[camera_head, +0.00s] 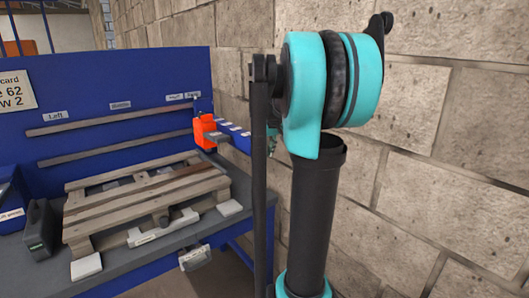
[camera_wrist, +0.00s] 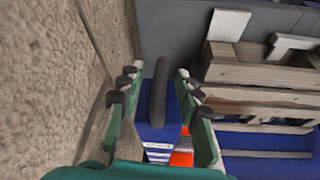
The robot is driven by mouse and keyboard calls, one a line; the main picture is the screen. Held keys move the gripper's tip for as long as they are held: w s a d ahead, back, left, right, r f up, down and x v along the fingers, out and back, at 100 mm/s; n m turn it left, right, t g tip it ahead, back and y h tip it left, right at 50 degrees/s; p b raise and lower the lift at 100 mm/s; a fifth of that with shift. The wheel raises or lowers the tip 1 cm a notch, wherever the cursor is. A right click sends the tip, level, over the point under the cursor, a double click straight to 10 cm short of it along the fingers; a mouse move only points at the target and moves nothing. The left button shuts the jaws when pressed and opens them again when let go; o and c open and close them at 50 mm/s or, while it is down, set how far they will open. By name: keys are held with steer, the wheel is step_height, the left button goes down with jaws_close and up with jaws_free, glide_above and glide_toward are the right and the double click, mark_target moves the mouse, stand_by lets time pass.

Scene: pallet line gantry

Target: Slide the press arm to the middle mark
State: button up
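The press arm is a blue beam (camera_head: 236,136) with white labels, running from an orange-red carriage (camera_head: 204,131) at the right end of the back panel's rails. In the wrist view the beam (camera_wrist: 158,140) ends in a dark upright handle (camera_wrist: 160,92), with the orange carriage (camera_wrist: 182,152) behind. My gripper (camera_wrist: 158,85) is open, its green fingers on either side of the handle with visible gaps. In the head view my own arm hides most of the gripper. The middle label (camera_head: 120,105) is left of the carriage, above the rails; the left label (camera_head: 55,115) is farther left.
A wooden pallet (camera_head: 145,196) lies on the grey bench below the rails. White clamp-like pieces lie by its front edge. A dark box (camera_head: 41,230) stands at the left. A block wall (camera_head: 440,110) runs close along the right side, near my arm.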

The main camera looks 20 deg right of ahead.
jaws_close()
stand_by(0.3)
steer(key=s+a, duration=0.3)
steer(key=a, duration=0.7)
steer(key=s+a, duration=0.3)
steer(key=a, duration=0.8)
steer(key=s+a, duration=0.4)
steer(key=a, duration=0.6)
steer(key=shift+a, duration=0.2)
steer(key=shift+s, duration=0.1)
jaws_free()
steer(key=shift+r, duration=0.1)
